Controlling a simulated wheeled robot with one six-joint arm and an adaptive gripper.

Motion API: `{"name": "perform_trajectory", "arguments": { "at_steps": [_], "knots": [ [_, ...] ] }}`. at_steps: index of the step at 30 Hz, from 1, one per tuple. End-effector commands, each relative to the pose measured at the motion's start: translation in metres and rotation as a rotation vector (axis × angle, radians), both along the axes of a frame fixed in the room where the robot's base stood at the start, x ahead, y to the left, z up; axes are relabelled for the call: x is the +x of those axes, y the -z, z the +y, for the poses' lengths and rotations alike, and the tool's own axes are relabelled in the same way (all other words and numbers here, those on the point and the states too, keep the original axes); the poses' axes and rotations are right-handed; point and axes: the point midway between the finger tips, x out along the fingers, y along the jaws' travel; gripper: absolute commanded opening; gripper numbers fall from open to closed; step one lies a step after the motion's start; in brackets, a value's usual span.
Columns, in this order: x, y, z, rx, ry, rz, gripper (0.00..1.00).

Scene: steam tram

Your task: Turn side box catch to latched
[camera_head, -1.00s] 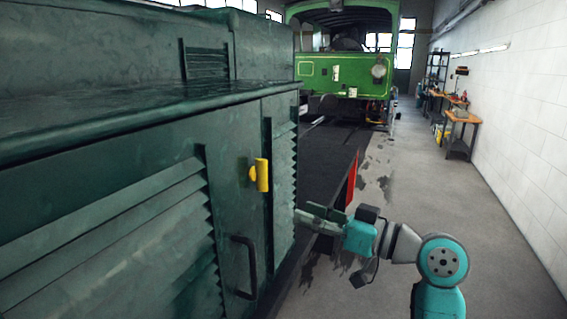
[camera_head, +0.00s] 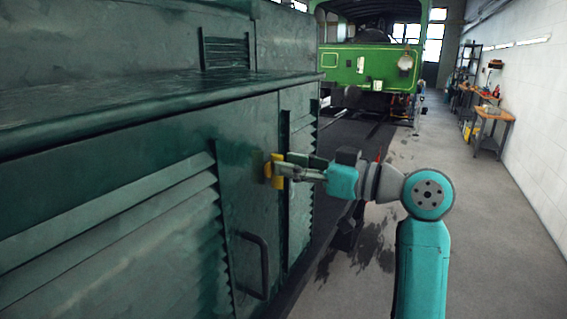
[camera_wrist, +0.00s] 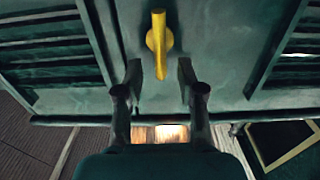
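The yellow side box catch (camera_head: 277,171) sits on the dark green side box (camera_head: 120,165), near the edge of its louvred door. In the wrist view the catch (camera_wrist: 158,42) is a round hub with a straight bar across it, the bar running nearly up and down the picture. My gripper (camera_head: 283,168) is at the catch in the head view, partly covering it. In the wrist view my gripper (camera_wrist: 159,82) is open, with one finger on each side of the bar's lower end. Gaps show between the bar and both fingers.
A black handle (camera_head: 256,265) stands out from the box below the catch. Louvred panels lie on both sides. A green steam tram (camera_head: 362,68) stands behind, and a workbench (camera_head: 492,118) is along the right wall. The floor to the right is clear.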

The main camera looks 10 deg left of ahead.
Motion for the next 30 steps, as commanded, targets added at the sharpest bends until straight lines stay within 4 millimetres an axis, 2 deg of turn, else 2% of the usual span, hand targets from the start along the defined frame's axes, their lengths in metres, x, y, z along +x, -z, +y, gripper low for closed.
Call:
{"name": "perform_trajectory", "arguments": {
  "at_steps": [6, 16, 17, 21, 30],
  "knots": [
    [0.007, 0.000, 0.018, 0.000, -0.001, -0.001, 0.39],
    [0.008, 0.000, 0.021, 0.000, 0.000, -0.001, 0.39],
    [0.008, 0.000, 0.021, 0.000, 0.000, -0.001, 0.34],
    [0.008, 0.000, 0.021, 0.000, 0.000, -0.001, 0.00],
    [0.007, 0.000, 0.021, -0.003, 0.000, -0.008, 0.00]
  ]
}}
